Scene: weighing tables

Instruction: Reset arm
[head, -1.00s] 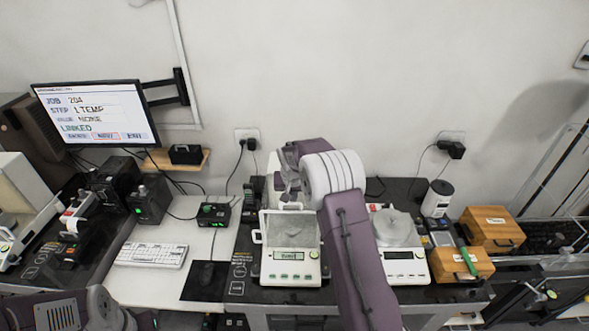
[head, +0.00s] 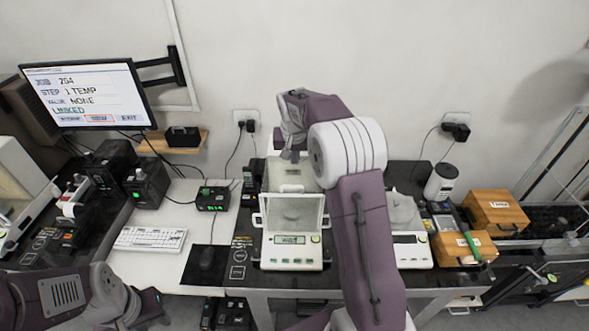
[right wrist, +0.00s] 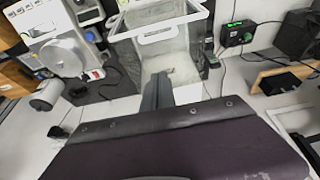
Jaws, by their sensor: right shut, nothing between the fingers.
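My right arm crosses the middle of the head view, bending over at a white joint. My right gripper (head: 289,155) hangs beyond it, at the back of the left balance (head: 292,264), with its fingers small and partly hidden. In the right wrist view the gripper (right wrist: 158,90) shows as two dark fingers close together with nothing between them, in front of a clear-walled balance box (right wrist: 158,35). My left arm comes in at the lower left of the head view; I cannot make out its fingers.
A second balance (head: 408,252) stands right of my arm, partly hidden. Wooden boxes (head: 495,212) sit farther right. The white desk between keyboard and wall is fairly clear.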

